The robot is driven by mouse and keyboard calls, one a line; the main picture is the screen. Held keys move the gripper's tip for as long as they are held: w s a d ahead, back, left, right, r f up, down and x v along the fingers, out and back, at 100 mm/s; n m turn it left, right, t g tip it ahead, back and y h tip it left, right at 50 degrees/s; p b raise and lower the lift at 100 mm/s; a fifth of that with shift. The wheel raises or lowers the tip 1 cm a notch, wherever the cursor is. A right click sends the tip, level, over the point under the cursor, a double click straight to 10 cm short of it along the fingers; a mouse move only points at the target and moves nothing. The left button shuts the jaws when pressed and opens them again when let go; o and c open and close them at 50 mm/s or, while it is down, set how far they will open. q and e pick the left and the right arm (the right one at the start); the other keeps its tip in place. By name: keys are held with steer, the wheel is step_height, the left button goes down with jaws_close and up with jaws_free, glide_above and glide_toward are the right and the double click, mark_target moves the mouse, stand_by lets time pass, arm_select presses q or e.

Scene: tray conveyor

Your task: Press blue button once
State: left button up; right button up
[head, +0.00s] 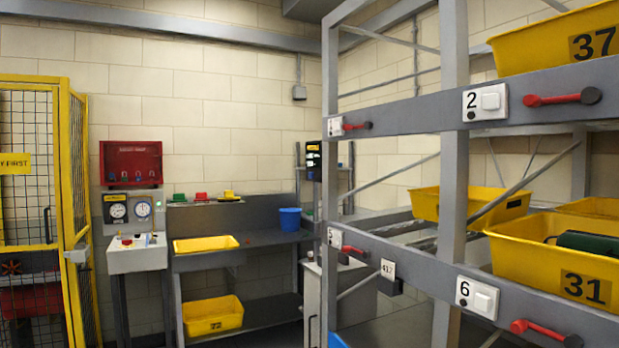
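A grey control pedestal (137,258) stands at the left against the back wall. Small controls sit on its top, including a red button (127,241) and a small light-blue item (152,239). I cannot tell from here whether the light-blue item is a button. Neither of my grippers is in view.
A yellow mesh gate (66,180) stands left of the pedestal. A grey bench (262,240) with a yellow tray (205,244) and blue bucket (290,219) is to its right. A tall rack (455,150) with yellow bins and red handles fills the right side.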

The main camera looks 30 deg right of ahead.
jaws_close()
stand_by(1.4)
